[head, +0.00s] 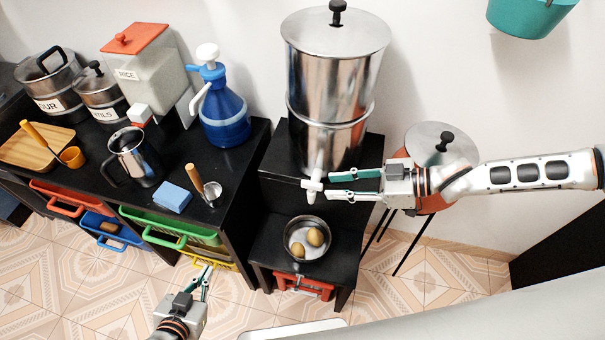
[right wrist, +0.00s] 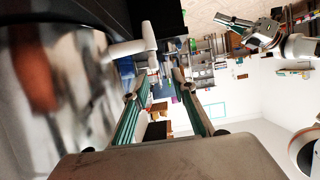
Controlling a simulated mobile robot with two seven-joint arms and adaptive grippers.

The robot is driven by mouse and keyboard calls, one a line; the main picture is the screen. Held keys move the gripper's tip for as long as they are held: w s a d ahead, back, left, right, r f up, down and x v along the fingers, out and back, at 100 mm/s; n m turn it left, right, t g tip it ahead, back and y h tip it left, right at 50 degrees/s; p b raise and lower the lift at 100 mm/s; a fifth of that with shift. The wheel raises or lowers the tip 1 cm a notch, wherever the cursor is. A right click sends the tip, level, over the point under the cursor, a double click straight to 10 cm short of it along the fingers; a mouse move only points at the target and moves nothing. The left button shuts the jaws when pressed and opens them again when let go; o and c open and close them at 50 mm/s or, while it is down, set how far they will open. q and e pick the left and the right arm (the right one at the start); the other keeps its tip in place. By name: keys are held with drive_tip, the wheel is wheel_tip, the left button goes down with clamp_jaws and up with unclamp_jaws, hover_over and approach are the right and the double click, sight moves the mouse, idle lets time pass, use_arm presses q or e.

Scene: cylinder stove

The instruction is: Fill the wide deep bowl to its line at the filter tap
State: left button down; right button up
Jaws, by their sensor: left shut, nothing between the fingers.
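The steel filter (head: 325,85) is a tall two-part cylinder with a lid. Its white tap (head: 314,183) sticks out low at the front and also shows in the right wrist view (right wrist: 135,48). A round metal bowl (head: 291,252) stands on the low black step below the tap, with a few brown, potato-like things (head: 314,237) inside. I cannot make out a line or water in it. My right gripper (head: 330,186) is open, its fingertips just right of the tap; I cannot tell whether they touch. My left gripper (head: 207,272) is shut and empty, low in front of the drawers.
The black counter (head: 231,175) at left holds a blue pump bottle (head: 225,118), a steel mug (head: 134,160), a blue sponge (head: 173,197), a ladle (head: 211,190) and food containers. A stool (head: 433,200) with a steel lid (head: 441,144) stands right of the filter.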

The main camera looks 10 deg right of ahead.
sight(313, 183)
drive_tip(key=shift+w+b+x, duration=0.2)
drive_tip(key=shift+w+x, duration=0.05)
drive_tip(key=shift+x, duration=1.6)
drive_tip(key=shift+w+b+x, duration=0.2)
drive_tip(key=shift+w+x, duration=0.05)
drive_tip(key=shift+x, duration=1.55)
drive_tip(key=shift+d+r, duration=0.1)
drive_tip(key=shift+d, duration=0.05)
clamp_jaws()
